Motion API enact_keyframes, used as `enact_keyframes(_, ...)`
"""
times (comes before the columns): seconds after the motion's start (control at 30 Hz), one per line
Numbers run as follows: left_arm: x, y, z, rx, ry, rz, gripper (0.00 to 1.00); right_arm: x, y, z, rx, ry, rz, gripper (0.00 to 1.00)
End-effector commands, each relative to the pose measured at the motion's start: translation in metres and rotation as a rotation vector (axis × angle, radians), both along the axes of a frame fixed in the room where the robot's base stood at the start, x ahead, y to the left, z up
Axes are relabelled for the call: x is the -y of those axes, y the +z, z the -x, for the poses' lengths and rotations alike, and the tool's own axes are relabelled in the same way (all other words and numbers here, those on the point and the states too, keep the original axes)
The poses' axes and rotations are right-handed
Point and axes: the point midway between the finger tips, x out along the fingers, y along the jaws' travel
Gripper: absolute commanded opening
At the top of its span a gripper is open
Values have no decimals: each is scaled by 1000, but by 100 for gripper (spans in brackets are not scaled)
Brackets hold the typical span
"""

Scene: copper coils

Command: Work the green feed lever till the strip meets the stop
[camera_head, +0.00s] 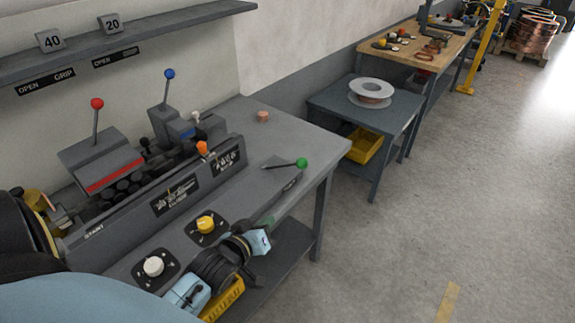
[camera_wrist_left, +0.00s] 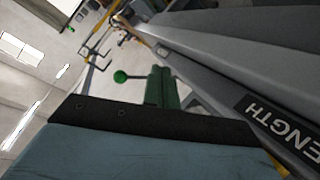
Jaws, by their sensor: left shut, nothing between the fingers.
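The green feed lever (camera_head: 302,163) shows as a green ball on a thin, nearly flat rod near the right end of the bench. The green ball also shows in the left wrist view (camera_wrist_left: 120,76), just left of my fingers. My left gripper (camera_head: 267,221) is at the bench's front edge, below and left of the lever's ball in the head view. Its green fingers (camera_wrist_left: 161,88) are shut and empty, apart from the ball. I cannot make out the strip or the stop on the grey machine (camera_head: 170,195). My right gripper is not in view.
Red (camera_head: 97,104), blue (camera_head: 169,74) and orange (camera_head: 202,148) knobs stand up from the machine. Yellow (camera_head: 206,224) and white (camera_head: 153,266) dials sit on the bench front. A side table (camera_head: 325,100) holds a white spool (camera_head: 371,90). The floor at right is clear.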

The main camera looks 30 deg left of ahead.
Motion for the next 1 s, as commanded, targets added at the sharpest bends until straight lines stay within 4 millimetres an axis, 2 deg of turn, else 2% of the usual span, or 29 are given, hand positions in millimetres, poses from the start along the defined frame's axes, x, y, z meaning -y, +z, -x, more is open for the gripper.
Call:
enact_keyframes(0.03,-9,14,-7,80,22,40,0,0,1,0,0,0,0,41)
enact_keyframes(0.2,-32,57,-18,345,56,189,0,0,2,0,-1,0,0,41)
enact_keyframes(0.37,-43,82,-20,493,47,276,0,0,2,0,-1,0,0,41)
enact_keyframes(0.5,-45,89,-19,530,42,299,0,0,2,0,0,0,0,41)
enact_keyframes(0.8,-45,89,-20,530,42,299,0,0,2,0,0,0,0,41)
enact_keyframes(1.0,-47,92,-38,532,41,299,0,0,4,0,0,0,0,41)
